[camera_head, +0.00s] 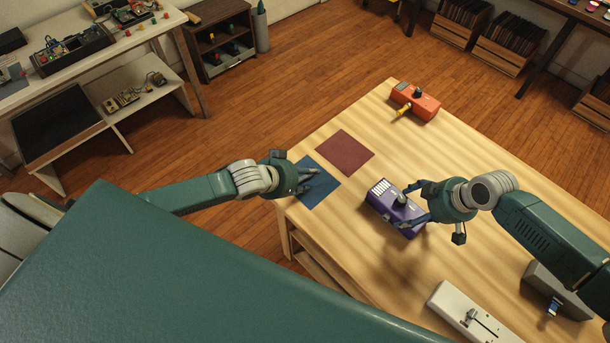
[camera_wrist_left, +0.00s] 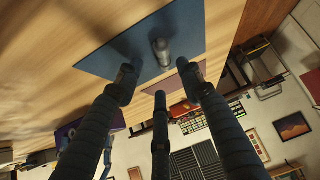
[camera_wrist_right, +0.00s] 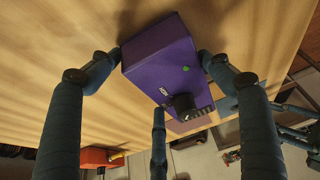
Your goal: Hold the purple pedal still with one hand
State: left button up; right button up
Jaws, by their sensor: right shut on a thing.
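The purple pedal (camera_head: 380,206) lies on the light wooden table, with a dark knob on top and a pale striped patch at one end. My right gripper (camera_head: 411,205) is shut on it, with fingers on opposite sides of its body. The right wrist view shows the pedal (camera_wrist_right: 155,58) between the fingers, with its knob and a green dot. My left gripper (camera_head: 304,180) is over the blue mat (camera_head: 318,194), its fingers apart. In the left wrist view a small grey cylinder (camera_wrist_left: 161,52) is on the mat, just beyond the open fingertips.
A dark red mat (camera_head: 344,155) lies beside the blue one. An orange pedal (camera_head: 418,102) with a yellow plug is at the far edge. A white pedal (camera_head: 468,317) and a grey device (camera_head: 555,290) are at the near right. The table between the orange and purple pedals is clear.

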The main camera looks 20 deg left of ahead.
pick_arm(q)
jog(key=shift+s, duration=0.1)
pick_arm(e)
jog(key=shift+s, duration=0.1)
pick_arm(q)
jog(key=v, duration=1.2)
pick_arm(e)
jog(key=o, duration=1.4)
jog(key=shift+c, duration=0.2)
jog(key=v, duration=1.2)
jog(key=shift+a, duration=0.1)
